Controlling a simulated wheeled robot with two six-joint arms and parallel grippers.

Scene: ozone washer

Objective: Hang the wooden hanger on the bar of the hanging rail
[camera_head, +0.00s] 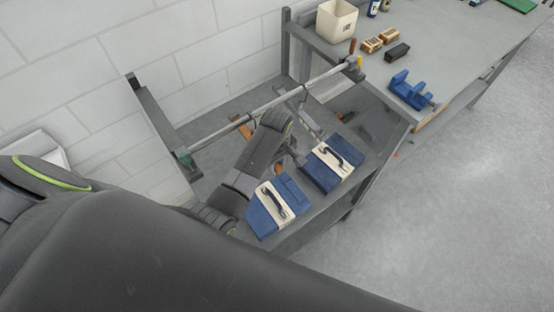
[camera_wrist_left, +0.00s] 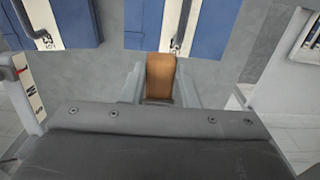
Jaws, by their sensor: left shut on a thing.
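In the left wrist view, my left gripper (camera_wrist_left: 160,88) is shut on a brown wooden piece, the wooden hanger (camera_wrist_left: 161,68), seen end-on between the fingers. Most of the hanger is out of sight there. In the head view, my dark forearm covers much of the gripper and hanger; brown parts show beside it, too small to tell apart. I cannot tell whether the hanger's hook touches the bar. My right gripper is not in view.
A grey table (camera_head: 450,50) at the upper right holds a cream bin (camera_head: 337,20), small blocks and a blue holder (camera_head: 408,90). Open floor lies right.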

